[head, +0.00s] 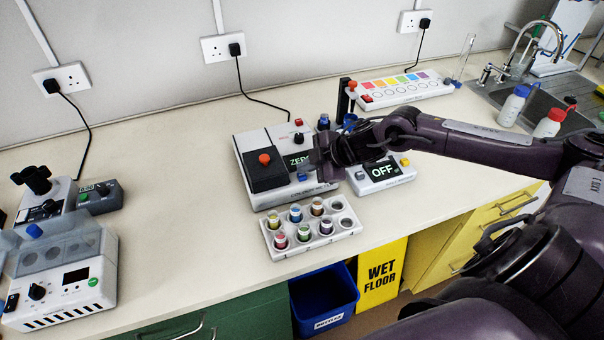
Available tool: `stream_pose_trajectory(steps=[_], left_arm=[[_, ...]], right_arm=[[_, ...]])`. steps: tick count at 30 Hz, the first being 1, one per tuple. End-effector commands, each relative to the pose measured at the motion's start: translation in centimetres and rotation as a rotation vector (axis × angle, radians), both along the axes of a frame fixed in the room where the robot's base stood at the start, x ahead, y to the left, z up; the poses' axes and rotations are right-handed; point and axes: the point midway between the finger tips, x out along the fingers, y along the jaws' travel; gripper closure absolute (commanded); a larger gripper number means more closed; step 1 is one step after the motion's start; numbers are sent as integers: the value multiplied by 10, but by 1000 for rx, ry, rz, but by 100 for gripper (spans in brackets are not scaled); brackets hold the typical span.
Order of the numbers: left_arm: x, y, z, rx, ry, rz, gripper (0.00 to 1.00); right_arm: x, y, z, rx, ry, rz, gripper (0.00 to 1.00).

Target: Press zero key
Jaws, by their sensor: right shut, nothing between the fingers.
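A white and dark-grey bench instrument (250,143) stands at the middle of the bench. Its green-lit display (297,161) shows letters that read "ZER", with the rest hidden by my gripper. A small blue key (302,177) shows just below the display; I cannot read any label on it. My right gripper (320,171) is shut and empty, over the right side of the instrument, close to the display and blue key. I cannot tell whether its tips touch anything. My left gripper is out of view.
A box with an "OFF" display (380,171) stands right of the instrument, under my right arm. A white rack (288,250) of colour-capped vials sits in front. A white device (70,285) is at left. A colour-patch panel (400,90) and bottles near the sink are behind.

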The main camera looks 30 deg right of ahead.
Motion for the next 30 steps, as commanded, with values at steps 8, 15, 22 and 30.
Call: stream_pose_trajectory(steps=[8, 15, 22, 30], left_arm=[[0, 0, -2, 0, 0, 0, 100], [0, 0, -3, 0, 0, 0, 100], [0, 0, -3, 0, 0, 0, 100], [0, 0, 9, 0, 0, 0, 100]], right_arm=[[0, 0, -4, 1, 0, -1, 100], [0, 0, -7, 0, 0, 0, 100], [0, 0, -8, 0, 1, 1, 100], [0, 0, 3, -1, 1, 0, 100]])
